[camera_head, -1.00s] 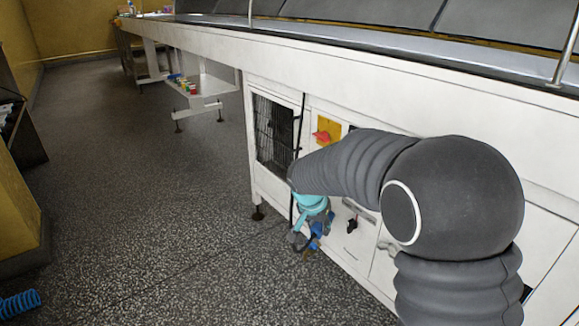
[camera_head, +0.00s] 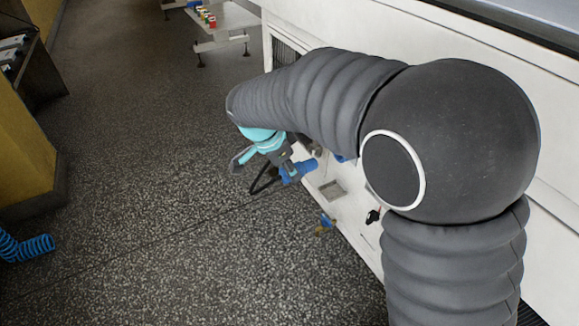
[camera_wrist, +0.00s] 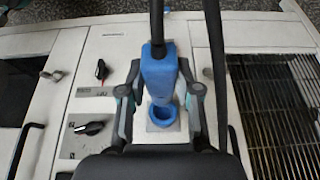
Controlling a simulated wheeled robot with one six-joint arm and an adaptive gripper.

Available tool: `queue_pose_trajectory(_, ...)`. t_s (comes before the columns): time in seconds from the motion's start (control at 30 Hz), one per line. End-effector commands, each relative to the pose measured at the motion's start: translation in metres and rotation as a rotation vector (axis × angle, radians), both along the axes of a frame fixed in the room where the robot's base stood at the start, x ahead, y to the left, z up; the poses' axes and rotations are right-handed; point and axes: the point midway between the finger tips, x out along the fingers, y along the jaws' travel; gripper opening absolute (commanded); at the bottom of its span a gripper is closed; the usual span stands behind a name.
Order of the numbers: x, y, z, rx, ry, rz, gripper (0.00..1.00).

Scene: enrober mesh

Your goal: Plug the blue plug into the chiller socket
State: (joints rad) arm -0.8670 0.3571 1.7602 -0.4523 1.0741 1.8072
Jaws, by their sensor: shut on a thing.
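The blue plug (camera_head: 300,170) is held in my gripper (camera_head: 277,160), whose teal and dark parts show at the left end of my arm in the head view. A grey square plate (camera_head: 331,190), apparently the socket, is on the white front panel, to the right of and below the plug. The plug appears apart from it. My arm hides part of the panel.
The white machine front (camera_head: 350,225) carries a black knob (camera_head: 373,216) and a small blue-and-yellow fitting (camera_head: 326,222). The wrist view shows several knobs, one black (camera_wrist: 90,128), and a dark grille (camera_wrist: 283,110). A blue coiled hose (camera_head: 25,246) lies left. Speckled floor (camera_head: 150,200) is open.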

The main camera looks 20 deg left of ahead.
Motion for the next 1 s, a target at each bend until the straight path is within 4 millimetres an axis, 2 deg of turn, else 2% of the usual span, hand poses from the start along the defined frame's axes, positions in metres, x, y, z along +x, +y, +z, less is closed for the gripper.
queue_pose_trajectory(0.13, 0.0, 0.0, 0.0, -0.004, -0.006, 0.0, 0.0)
queue_pose_trajectory(0.7, 0.034, -0.028, 0.001, -0.003, -0.006, 0.004, 0.0)
queue_pose_trajectory(1.0, 0.042, -0.035, 0.001, -0.002, -0.006, 0.005, 0.0)
